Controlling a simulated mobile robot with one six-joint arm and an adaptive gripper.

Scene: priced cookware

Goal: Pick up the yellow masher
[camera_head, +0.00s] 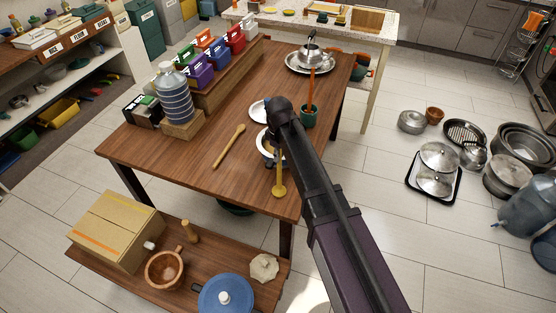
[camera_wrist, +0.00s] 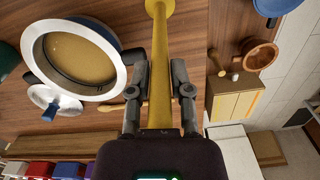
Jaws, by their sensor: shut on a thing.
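The yellow masher (camera_head: 279,182) is at the near right part of the wooden table, with its round end toward the near edge. In the wrist view its yellow shaft (camera_wrist: 162,45) runs between the two fingers of my gripper (camera_wrist: 160,72). The gripper is shut on the shaft, and the round end shows at the top of that view. In the head view my gripper (camera_head: 274,158) is partly hidden by my arm. I cannot tell whether the masher is clear of the table.
A white-rimmed pot (camera_wrist: 118,48) stands close beside the gripper. A wooden utensil (camera_head: 229,147) lies to the left on the table (camera_head: 180,165). A green cup (camera_head: 309,117) with a utensil stands beyond my arm. A water bottle (camera_head: 174,95) and colored boxes stand at the left.

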